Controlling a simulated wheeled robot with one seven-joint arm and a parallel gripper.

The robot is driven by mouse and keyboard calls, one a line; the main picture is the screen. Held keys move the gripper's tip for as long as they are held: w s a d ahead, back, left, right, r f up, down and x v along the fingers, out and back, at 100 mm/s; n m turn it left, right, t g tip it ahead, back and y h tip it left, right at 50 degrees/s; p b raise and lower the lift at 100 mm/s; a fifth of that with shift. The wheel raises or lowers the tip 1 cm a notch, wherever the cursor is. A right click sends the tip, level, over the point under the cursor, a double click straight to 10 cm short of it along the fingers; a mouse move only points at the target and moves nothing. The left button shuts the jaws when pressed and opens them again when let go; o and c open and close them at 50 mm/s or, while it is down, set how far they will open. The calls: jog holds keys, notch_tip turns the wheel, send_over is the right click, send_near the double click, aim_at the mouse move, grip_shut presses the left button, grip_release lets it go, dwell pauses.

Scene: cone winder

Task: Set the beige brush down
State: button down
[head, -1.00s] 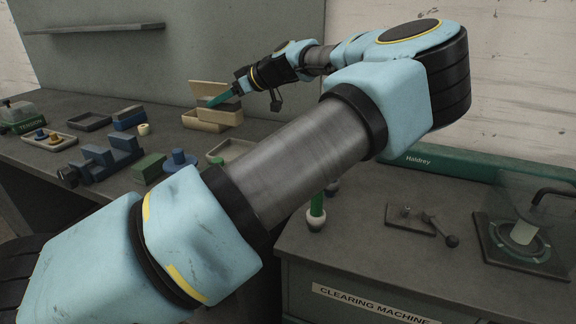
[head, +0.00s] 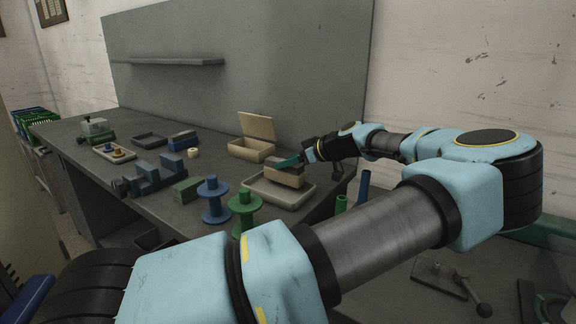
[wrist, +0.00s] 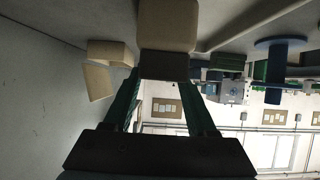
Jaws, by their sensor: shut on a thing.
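The beige brush (head: 284,178) is a blocky piece at the end of my arm, over the shallow beige tray (head: 306,201) in the head view. My gripper (head: 292,161) has green fingers and is shut on the brush from above. In the wrist view, which looks upside down, the brush (wrist: 167,24) sits at the top, with a dark part of it between the fingertips (wrist: 163,66). I cannot tell whether the brush touches the tray or hangs just above it.
An open-lidded beige box (head: 250,150) stands behind the tray. A blue spool (head: 212,201) and green spool (head: 244,207) stand close to its left front. A wall panel (head: 300,60) rises behind.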

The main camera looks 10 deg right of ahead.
jog(key=shift+f, duration=0.85)
jog(key=shift+c, duration=1)
grip_release()
jog(key=shift+f, duration=0.1)
jog(key=shift+r, duration=0.2)
jog(key=shift+s+d, duration=0.2)
jog(key=shift+d, duration=0.05)
jog(key=b+v, duration=0.2)
jog(key=v, duration=0.9)
jog(key=shift+r+b, duration=0.25)
jog(key=shift+b, duration=0.1)
jog(key=shift+s, duration=0.1)
